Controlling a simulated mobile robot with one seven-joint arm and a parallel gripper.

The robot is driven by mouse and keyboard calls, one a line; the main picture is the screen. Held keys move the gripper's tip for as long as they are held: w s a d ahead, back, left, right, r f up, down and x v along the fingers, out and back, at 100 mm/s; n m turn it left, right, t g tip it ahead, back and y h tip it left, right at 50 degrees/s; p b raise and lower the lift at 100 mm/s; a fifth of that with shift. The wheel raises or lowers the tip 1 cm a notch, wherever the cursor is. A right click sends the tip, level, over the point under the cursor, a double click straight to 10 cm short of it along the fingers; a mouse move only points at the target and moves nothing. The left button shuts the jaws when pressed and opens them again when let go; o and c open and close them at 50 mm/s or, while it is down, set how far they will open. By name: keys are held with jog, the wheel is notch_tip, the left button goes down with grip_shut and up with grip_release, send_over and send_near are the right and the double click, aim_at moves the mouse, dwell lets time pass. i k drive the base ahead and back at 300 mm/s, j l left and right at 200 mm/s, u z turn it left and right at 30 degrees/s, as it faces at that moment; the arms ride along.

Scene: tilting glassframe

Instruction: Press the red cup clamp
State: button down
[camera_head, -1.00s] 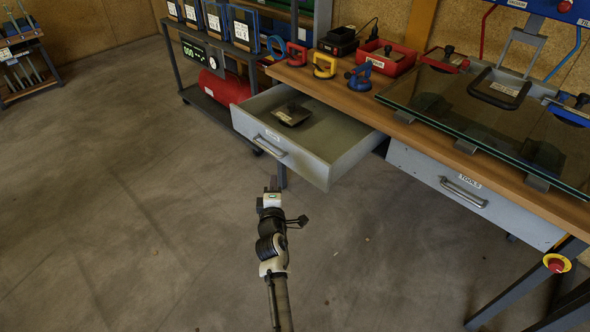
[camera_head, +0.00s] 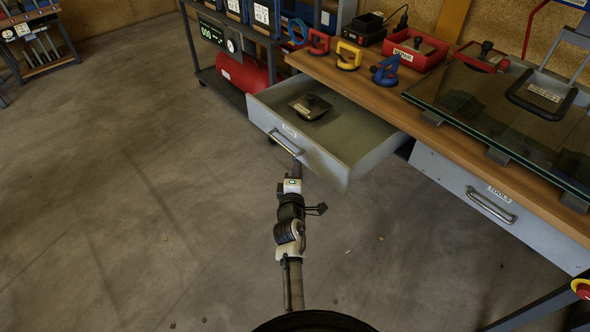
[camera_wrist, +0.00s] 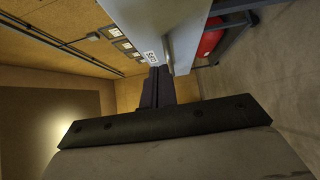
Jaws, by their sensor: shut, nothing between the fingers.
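The red cup clamp (camera_head: 318,41) stands upright on the wooden bench at the back left, left of a yellow cup clamp (camera_head: 349,56) and a blue one (camera_head: 386,70). My gripper (camera_head: 294,172) is low in front of the open drawer (camera_head: 345,167), near its handle (camera_head: 287,146) and well short of the red clamp. In the wrist view my gripper (camera_wrist: 158,76) has its dark fingers together and empty, with the drawer's grey front (camera_wrist: 185,35) close by. The red clamp is not recognisable in the wrist view.
The drawer juts out between my gripper and the bench and holds a dark pad with a knob (camera_head: 311,107). A glass pane (camera_head: 500,115) lies on the bench at right. A cart with a red tank (camera_head: 245,73) stands behind. The floor at left is clear.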

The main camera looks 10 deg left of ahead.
aim_at(505, 63)
jog(key=i+l, duration=0.95)
jog(key=k, duration=0.5)
